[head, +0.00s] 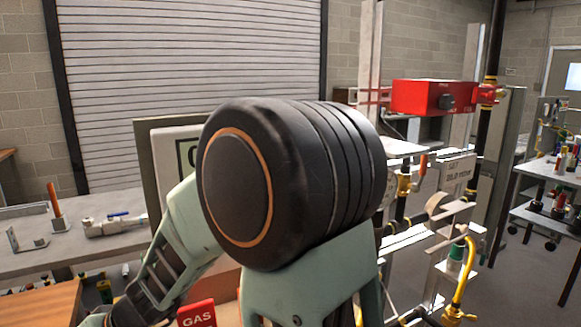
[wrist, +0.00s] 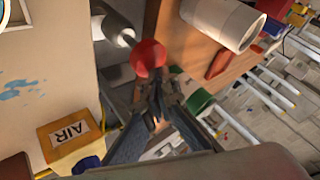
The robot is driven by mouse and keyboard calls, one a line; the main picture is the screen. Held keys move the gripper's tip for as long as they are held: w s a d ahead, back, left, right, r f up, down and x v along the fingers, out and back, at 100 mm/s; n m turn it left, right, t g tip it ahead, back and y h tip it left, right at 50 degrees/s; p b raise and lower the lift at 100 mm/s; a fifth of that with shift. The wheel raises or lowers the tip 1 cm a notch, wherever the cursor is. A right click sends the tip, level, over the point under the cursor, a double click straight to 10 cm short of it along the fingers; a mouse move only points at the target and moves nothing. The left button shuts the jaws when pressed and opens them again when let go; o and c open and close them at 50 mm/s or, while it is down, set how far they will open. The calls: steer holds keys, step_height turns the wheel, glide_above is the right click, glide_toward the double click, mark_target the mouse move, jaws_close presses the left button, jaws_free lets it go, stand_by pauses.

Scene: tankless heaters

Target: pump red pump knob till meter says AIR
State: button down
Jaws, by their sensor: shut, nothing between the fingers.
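The red pump knob (wrist: 149,57) is a round ball in the wrist view, just beyond my fingertips. A grey-white cylinder (wrist: 112,30) with a dark tip lies beside it on the left. My gripper (wrist: 156,102) is shut and empty, its tips pointing at the knob; I cannot tell whether they touch it. A yellow box (wrist: 68,132) with an AIR label sits at the lower left of the wrist view. No readable meter shows. In the head view my arm hides the knob, the gripper and most of the work area.
A red GAS label (head: 197,315) shows low in the head view. A red box (head: 432,97) on dark pipework stands at the right. A grey bench (head: 80,245) runs along the left. In the wrist view a white cylinder (wrist: 222,18) lies right of the knob.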

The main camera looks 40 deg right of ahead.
steer(key=shift+f+b, duration=0.25)
steer(key=shift+b, duration=0.05)
steer(key=shift+f+b, duration=0.3)
steer(key=shift+b, duration=0.25)
steer(key=shift+r, duration=0.5)
steer(key=shift+r+p, duration=1.65)
steer(key=shift+r, duration=1.35)
